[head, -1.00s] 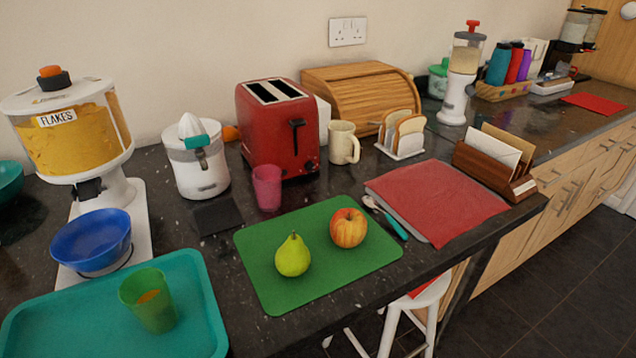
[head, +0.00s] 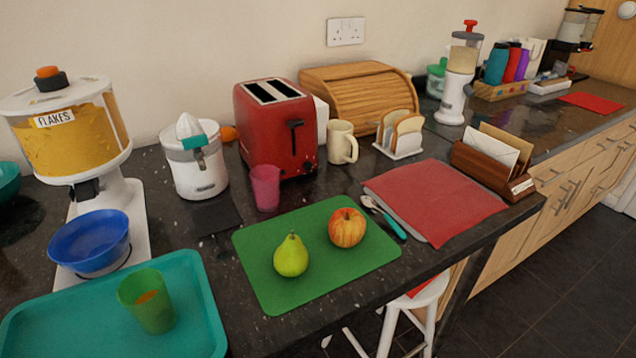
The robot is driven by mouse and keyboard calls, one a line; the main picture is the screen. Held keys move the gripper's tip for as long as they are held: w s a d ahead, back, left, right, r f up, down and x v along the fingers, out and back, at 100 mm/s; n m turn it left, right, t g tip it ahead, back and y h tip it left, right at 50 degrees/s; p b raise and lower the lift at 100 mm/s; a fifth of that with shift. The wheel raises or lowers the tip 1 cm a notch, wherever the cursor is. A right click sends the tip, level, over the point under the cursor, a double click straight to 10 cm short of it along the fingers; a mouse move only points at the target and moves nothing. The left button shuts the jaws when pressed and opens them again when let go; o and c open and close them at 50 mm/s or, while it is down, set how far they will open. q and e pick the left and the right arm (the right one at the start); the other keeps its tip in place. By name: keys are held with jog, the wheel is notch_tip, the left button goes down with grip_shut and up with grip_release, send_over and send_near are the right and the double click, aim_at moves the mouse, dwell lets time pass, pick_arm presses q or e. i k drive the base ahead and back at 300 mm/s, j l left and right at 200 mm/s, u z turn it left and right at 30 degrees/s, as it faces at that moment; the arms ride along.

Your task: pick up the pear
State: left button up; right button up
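A green pear (head: 291,256) stands upright on a green mat (head: 318,283) near the front edge of the counter. A red and yellow apple (head: 347,228) sits on the same mat, to the right of the pear and a little behind it, with a gap between them. Neither of my grippers shows in the head view.
A teal tray (head: 195,300) with a green cup (head: 147,301) lies left of the mat. A pink cup (head: 266,188) and a red toaster (head: 275,128) stand behind it. A spoon with a teal handle (head: 394,226) and a red cloth (head: 437,200) lie to the right.

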aim_at(292, 258)
jog(key=i+j+u, duration=0.1)
jog(key=j, duration=0.3)
jog(key=i+j, duration=0.1)
jog(key=j, duration=0.3)
jog(key=i+j+u, duration=0.15)
jog(key=j, duration=0.25)
